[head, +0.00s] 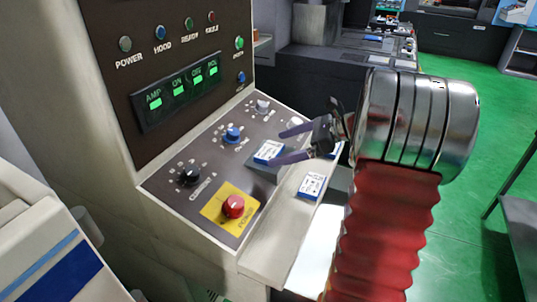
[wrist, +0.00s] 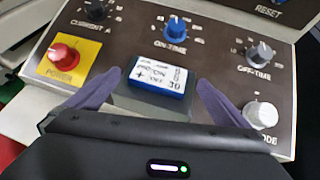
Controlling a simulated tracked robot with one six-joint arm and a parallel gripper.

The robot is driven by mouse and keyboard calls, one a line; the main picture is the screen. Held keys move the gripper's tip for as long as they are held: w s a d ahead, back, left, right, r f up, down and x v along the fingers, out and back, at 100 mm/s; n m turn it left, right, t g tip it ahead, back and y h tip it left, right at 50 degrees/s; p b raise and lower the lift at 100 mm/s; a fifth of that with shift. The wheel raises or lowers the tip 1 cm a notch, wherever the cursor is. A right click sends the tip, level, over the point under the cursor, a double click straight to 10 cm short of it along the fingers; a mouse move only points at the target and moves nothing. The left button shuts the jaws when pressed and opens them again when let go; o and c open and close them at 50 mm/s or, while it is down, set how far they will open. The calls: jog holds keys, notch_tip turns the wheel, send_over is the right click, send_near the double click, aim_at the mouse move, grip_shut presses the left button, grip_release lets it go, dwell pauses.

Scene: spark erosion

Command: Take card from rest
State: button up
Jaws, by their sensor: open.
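A blue card with a white label (head: 268,151) lies on a dark grey rest (head: 262,170) at the right part of the sloping control panel. In the wrist view the card (wrist: 160,76) shows "30" and a plus sign on its label, over the greyish rest (wrist: 150,105). My gripper (head: 277,149) is open, with one finger on each side of the card. In the wrist view the fingers (wrist: 147,86) stand left and right of the card, with a gap on both sides. Whether they are at the card's height I cannot tell.
A second blue-and-white card (head: 311,185) lies on the pale ledge. Close by on the panel are the red power button (head: 233,206), a black knob (head: 190,175), a blue knob (head: 233,134) and a pale knob (wrist: 260,115). Green floor is free at the right.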

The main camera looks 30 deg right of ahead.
aim_at(276, 151)
jog(key=shift+x, duration=1.45)
jog(key=shift+c, duration=0.3)
jog(key=c, duration=1.1)
notch_tip(276, 151, up, 10)
